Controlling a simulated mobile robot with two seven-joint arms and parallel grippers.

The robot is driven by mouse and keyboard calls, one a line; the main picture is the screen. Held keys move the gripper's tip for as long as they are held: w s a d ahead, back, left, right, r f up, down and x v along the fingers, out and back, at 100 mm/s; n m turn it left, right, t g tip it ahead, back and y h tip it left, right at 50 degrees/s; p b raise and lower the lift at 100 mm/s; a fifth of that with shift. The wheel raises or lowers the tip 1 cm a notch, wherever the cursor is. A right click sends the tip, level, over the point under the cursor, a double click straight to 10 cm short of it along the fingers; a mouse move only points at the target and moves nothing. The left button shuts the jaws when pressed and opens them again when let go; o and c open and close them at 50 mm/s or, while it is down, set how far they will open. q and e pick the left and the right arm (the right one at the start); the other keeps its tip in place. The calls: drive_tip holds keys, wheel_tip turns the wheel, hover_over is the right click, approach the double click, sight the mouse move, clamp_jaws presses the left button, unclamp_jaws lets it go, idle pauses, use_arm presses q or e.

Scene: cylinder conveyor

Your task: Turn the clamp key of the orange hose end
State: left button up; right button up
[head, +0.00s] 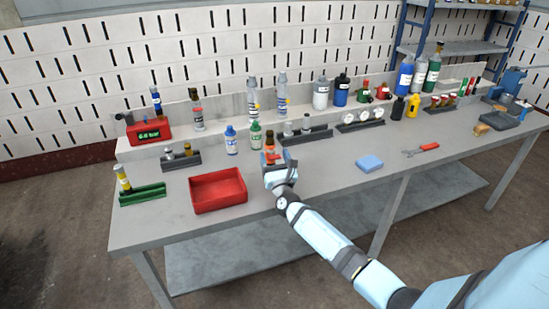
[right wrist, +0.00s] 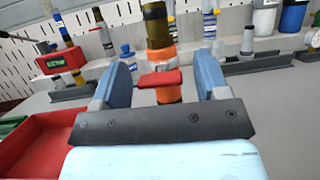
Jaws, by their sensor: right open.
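The orange hose end (head: 270,146) stands upright on the bench, close to the front of the bottle row. In the right wrist view it shows as an orange collar (right wrist: 162,58) with a dark olive hose piece above it. The lower part of the hose end is partly hidden behind the gripper's palm. My left gripper is not in view.
A red tray (head: 219,204) lies left of my right gripper. Blue (head: 231,140) and green (head: 256,135) bottles stand just behind and left of the hose end. A dark rack (head: 304,136) stands behind right. The bench to the right is clear up to a blue sponge (head: 369,163).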

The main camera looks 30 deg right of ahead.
drive_tip(key=c, duration=0.9)
drive_tip(key=shift+c, duration=0.2)
